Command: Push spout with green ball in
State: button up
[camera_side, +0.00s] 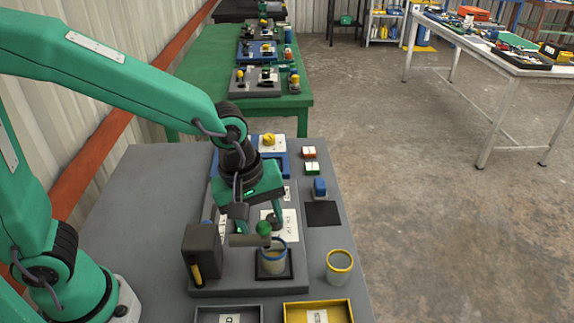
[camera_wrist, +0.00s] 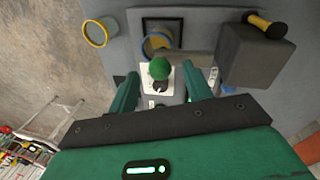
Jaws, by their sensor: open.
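The spout (camera_side: 243,240) is a grey bar reaching right from a dark grey box (camera_side: 202,250). A green ball (camera_side: 264,228) sits at its free end. In the wrist view, the spout (camera_wrist: 184,63) and green ball (camera_wrist: 159,68) lie just beyond my fingertips, with the ball between their lines. My gripper (camera_side: 258,217) is open and empty, pointing down behind the ball; its fingers also show in the wrist view (camera_wrist: 172,76). Whether a finger touches the spout or ball is unclear. A blue-rimmed cup (camera_side: 272,261) stands below the spout's end on a dark square.
A yellow-rimmed cup (camera_side: 339,267) stands to the right. A yellow tray (camera_side: 318,311) and a grey tray (camera_side: 228,314) lie at the front. The table's left side is bare.

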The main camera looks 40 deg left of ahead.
jog(key=shift+w+f, duration=0.1)
jog(key=shift+f, duration=0.55)
jog(key=shift+c, duration=0.2)
grip_shut()
jog(key=shift+s+a, duration=1.15)
jog(key=shift+s, duration=0.05)
jog(key=shift+o, duration=0.2)
grip_release()
jog(key=shift+r, duration=0.15)
